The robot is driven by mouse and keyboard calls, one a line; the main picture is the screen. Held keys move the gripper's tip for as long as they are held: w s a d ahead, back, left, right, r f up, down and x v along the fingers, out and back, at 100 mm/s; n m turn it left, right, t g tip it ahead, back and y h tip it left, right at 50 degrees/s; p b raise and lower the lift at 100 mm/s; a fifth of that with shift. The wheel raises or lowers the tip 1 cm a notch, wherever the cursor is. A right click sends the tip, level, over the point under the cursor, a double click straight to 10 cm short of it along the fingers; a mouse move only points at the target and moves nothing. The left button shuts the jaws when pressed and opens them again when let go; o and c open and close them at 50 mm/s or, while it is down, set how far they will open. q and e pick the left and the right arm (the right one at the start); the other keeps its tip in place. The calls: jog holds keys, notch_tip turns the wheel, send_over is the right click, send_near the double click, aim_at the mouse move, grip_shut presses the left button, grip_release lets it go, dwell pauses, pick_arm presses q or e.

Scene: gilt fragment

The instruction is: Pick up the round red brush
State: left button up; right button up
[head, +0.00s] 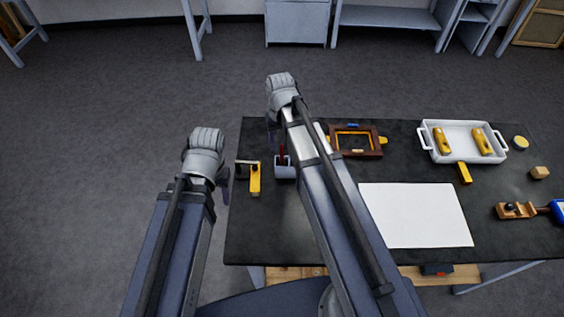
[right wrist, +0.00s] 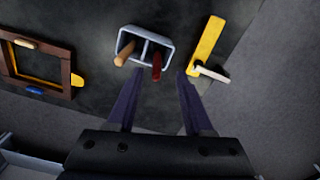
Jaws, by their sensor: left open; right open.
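The round red brush (right wrist: 157,67) stands in one compartment of a grey two-part holder (right wrist: 121,43), its dark red handle sticking up. In the head view the red brush (head: 281,153) shows as a thin red piece at the holder (head: 285,173), beside my right arm. My right gripper (right wrist: 160,80) is open and empty; in the right wrist view the red handle's end appears between its fingertips, not visibly gripped. How far apart they are in depth I cannot tell. My left gripper (head: 226,185) is mostly hidden behind its wrist, off the table's left edge.
A tan handle (right wrist: 125,54) stands in the holder's other compartment. A yellow tool (head: 254,180) lies close to the holder. A brown frame (head: 332,140), white sheet (head: 415,215) and white tray (head: 462,156) lie to the right on the dark table (head: 335,245).

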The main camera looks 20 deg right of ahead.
aim_at(282, 152)
jog(key=f+b, duration=0.5)
jog(key=shift+d+f, duration=0.1)
jog(key=shift+d, duration=0.15)
jog(key=shift+s, duration=0.1)
jog(key=shift+c, duration=0.3)
grip_shut()
